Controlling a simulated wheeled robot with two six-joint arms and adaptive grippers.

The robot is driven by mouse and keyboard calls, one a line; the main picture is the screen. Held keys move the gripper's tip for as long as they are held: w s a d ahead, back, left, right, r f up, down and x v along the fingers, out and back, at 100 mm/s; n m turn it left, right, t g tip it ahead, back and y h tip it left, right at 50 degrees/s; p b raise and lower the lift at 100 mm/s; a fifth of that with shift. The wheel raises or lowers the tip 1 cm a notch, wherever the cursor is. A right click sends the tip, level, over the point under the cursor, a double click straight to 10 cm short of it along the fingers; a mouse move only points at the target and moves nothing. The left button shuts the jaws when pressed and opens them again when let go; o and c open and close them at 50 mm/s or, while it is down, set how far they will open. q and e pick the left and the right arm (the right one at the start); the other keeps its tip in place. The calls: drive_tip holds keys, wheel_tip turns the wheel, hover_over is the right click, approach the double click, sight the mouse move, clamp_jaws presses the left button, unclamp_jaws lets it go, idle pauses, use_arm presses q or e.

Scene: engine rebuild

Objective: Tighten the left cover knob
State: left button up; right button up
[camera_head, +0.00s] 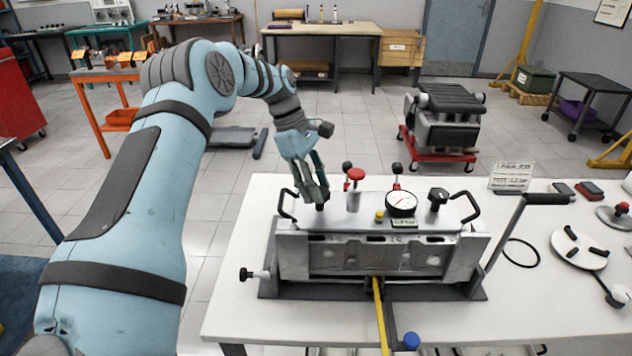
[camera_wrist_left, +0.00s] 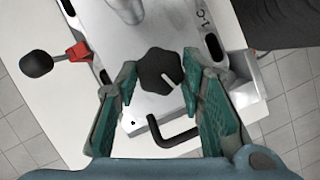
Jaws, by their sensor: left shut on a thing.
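A grey metal test fixture (camera_head: 380,258) stands on the white table, with a flat cover plate (camera_head: 335,212) on top. My left gripper (camera_head: 318,203) reaches down from above onto the left end of the cover. In the left wrist view its green fingers (camera_wrist_left: 160,88) stand on both sides of the black lobed left cover knob (camera_wrist_left: 160,68) and are shut on it. The knob bears a white line pointing to the lower right there. In the head view the fingers mostly hide this knob. The matching right cover knob (camera_head: 438,197) is free. My right gripper is not in view.
A black left handle (camera_head: 286,206) is close beside my left gripper; a red clamp (camera_head: 355,174) with a black ball lever stands to its right. A dial gauge (camera_head: 401,204), a right handle (camera_head: 467,206) and a crank lever (camera_head: 545,199) lie further right.

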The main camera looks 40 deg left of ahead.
use_arm(q)
drive_tip(key=o, duration=1.1)
drive_tip(key=shift+o, duration=0.2)
drive_tip(key=w+v, duration=0.1)
drive_tip(key=v, duration=1)
drive_tip(key=shift+s+a+r, duration=0.2)
drive_tip(key=shift+s+r, duration=0.2)
drive_tip(key=shift+s, duration=0.1)
